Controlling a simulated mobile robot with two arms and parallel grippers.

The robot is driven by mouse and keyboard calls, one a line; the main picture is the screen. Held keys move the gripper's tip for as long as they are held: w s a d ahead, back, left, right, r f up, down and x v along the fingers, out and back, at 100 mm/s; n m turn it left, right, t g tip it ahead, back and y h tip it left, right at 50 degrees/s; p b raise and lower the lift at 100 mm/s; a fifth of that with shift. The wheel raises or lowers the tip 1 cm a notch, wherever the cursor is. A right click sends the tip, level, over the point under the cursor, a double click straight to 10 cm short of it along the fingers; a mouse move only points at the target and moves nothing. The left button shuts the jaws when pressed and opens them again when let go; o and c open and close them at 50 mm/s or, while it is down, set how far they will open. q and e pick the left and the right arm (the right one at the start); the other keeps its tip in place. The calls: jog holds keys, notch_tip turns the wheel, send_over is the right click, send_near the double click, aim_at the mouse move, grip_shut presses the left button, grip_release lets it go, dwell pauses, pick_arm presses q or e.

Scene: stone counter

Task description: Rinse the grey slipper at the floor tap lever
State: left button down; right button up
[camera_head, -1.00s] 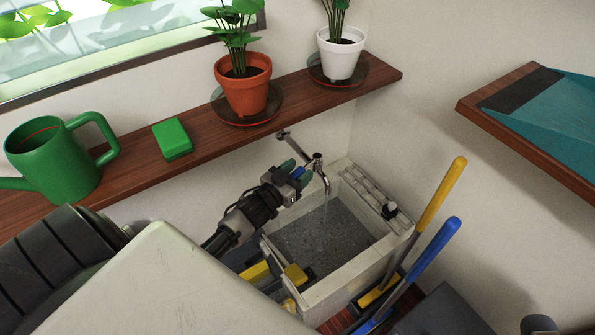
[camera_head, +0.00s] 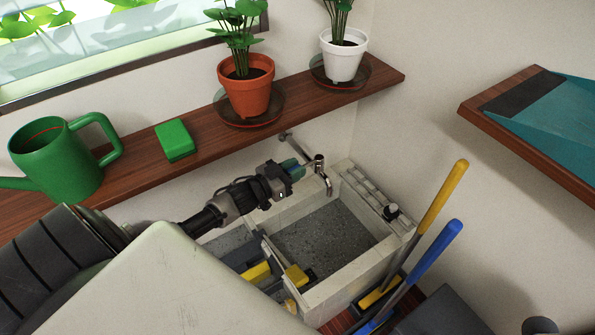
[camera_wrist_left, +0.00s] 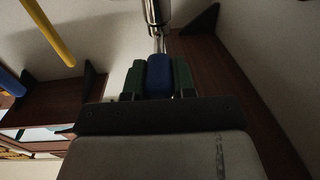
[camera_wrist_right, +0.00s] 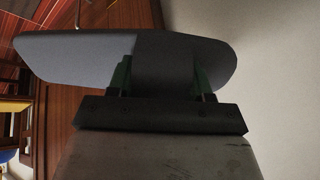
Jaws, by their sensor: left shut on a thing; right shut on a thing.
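The metal tap (camera_head: 322,172) is on the wall above the grey-floored stone basin (camera_head: 345,298); no water shows at its spout. My left gripper (camera_head: 291,170) is beside the tap. In the left wrist view its green fingers are shut on the blue tap lever (camera_wrist_left: 159,76), with the metal tap just beyond. My right gripper (camera_wrist_right: 163,78) shows only in its wrist view, shut on the grey slipper (camera_wrist_right: 75,58). The slipper lies crosswise between the fingers, which hide part of it. The slipper is not in the head view.
A wooden shelf (camera_head: 190,164) above the basin holds a green watering can (camera_head: 55,160), green block (camera_head: 175,140) and potted plants. Yellow (camera_head: 442,198) and blue (camera_head: 436,250) handles stand at the basin's right. A board with a teal item (camera_head: 555,110) is at far right.

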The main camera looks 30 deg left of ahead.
pick_arm(q)
jog(key=shift+w+a+m+g+h, duration=0.1)
jog(key=shift+a+m+g+h, duration=0.2)
jog(key=shift+m+h, duration=0.35)
jog(key=c, duration=0.9)
grip_release()
jog(key=shift+n, duration=0.25)
jog(key=v, duration=1.2)
